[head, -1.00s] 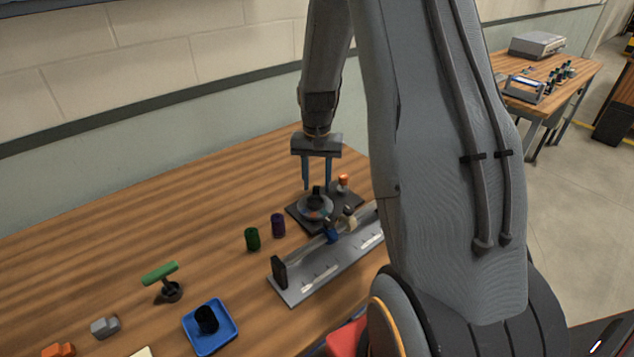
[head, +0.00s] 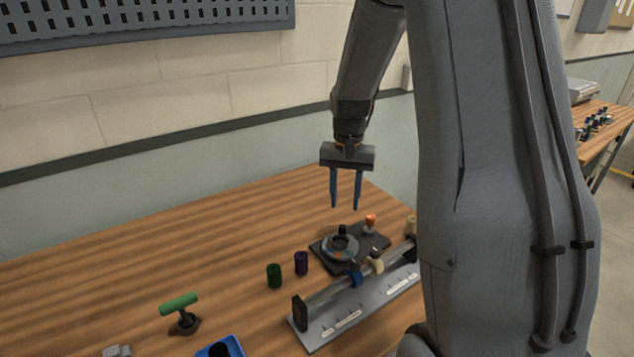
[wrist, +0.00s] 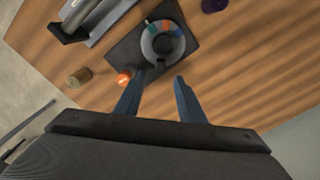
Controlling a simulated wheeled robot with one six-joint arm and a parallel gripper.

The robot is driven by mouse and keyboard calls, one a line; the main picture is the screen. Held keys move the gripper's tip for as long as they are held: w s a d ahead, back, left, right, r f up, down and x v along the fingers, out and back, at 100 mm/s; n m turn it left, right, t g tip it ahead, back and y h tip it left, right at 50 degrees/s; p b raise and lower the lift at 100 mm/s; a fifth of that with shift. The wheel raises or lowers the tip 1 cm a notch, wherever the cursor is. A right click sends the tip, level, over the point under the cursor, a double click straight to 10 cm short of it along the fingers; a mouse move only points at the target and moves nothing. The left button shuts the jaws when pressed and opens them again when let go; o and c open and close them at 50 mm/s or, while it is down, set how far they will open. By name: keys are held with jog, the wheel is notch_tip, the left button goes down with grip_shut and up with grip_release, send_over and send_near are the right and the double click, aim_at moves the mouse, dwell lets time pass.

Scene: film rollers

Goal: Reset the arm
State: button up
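My gripper (head: 345,205) is open and empty in the head view, its two blue fingers pointing down and apart. The dial (wrist: 162,42) with coloured segments lies beyond the fingertips there.
A grey rail fixture (head: 335,325) with rollers stands in front of the plate. Green (head: 274,275) and purple (head: 301,263) cylinders stand left of it. A green-handled tool (head: 180,307) and a blue tray (head: 236,343) are nearer. The table's back left is clear.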

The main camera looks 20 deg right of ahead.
jog(key=s+a+n+t, duration=0.1)
jog(key=s+a+n, duration=0.6)
jog(key=s+a, duration=0.7)
jog(key=s, duration=0.4)
jog(key=shift+s+a+r, duration=0.15)
jog(key=shift+a+r, duration=0.15)
